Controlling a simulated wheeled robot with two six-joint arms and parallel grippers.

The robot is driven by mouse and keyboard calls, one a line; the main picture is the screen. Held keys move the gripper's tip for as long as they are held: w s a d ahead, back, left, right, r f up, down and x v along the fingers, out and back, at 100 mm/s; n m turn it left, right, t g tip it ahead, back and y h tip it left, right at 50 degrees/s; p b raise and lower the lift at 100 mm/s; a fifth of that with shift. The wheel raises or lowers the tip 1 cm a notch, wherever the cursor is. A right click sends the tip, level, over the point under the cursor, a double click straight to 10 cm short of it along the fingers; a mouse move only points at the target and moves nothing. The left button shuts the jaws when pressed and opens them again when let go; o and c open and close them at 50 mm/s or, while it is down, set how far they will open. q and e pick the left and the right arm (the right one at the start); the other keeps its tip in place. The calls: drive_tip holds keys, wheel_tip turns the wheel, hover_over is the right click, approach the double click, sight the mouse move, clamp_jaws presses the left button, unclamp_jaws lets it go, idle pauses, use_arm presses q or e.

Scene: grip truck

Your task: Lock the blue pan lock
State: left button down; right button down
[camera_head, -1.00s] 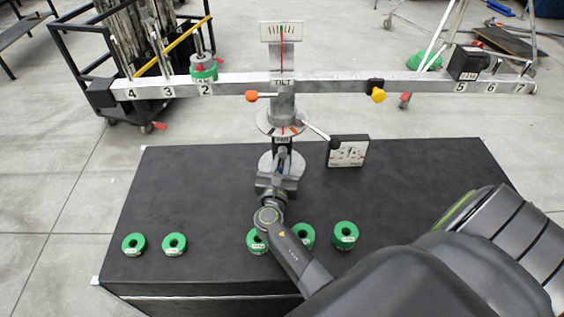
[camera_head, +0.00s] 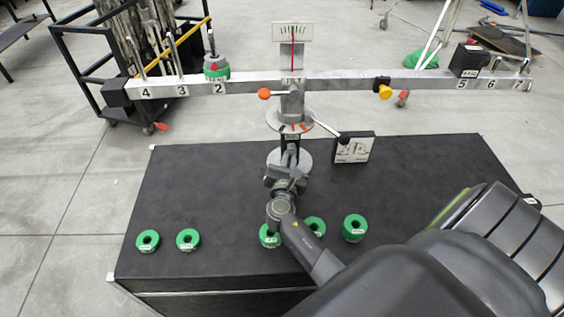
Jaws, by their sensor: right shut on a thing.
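The balance stand's column (camera_head: 291,103) rises from a round base (camera_head: 303,160) on the black table. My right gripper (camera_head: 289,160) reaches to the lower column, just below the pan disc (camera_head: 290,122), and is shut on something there. No blue shows; the blue pan lock seems to be hidden by the fingers and wrist. An orange knob (camera_head: 264,94) and a yellow knob (camera_head: 385,92) sit higher up. A black-tipped lever (camera_head: 327,128) sticks out right of the disc. My left gripper is out of view.
The long grey beam (camera_head: 340,82) crosses above, with a green weight (camera_head: 216,70) on its left arm and a black block (camera_head: 469,60) on its right. Several green ring weights (camera_head: 188,240) lie along the table's front.

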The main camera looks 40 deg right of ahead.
drive_tip(key=shift+w+a+r+m, duration=0.15)
drive_tip(key=shift+r+m, duration=0.2)
drive_tip(key=shift+m, duration=1.05)
drive_tip(key=m, duration=0.1)
drive_tip(key=m+y, duration=0.1)
drive_tip(key=m, duration=0.1)
drive_tip(key=shift+w+a+r+m+y+p, duration=0.15)
drive_tip(key=shift+a+r+m+y+p, duration=0.15)
drive_tip(key=shift+r+m+p, duration=0.1)
drive_tip(key=m, duration=0.3)
drive_tip(key=shift+w+r+m+y, duration=0.1)
drive_tip(key=shift+r+m+y, duration=0.2)
drive_tip(key=shift+r+y, duration=0.1)
use_arm(q)
drive_tip(key=shift+a+r, duration=0.3)
drive_tip(key=shift+a, duration=0.05)
use_arm(e)
drive_tip(key=shift+r+m+y, duration=0.25)
drive_tip(key=shift+m+y, duration=0.15)
drive_tip(key=shift+m, duration=0.9)
drive_tip(key=shift+a+t, duration=0.1)
drive_tip(key=shift+t, duration=0.2)
drive_tip(key=c, duration=1.5)
unclamp_jaws()
drive_tip(key=shift+f, duration=0.1)
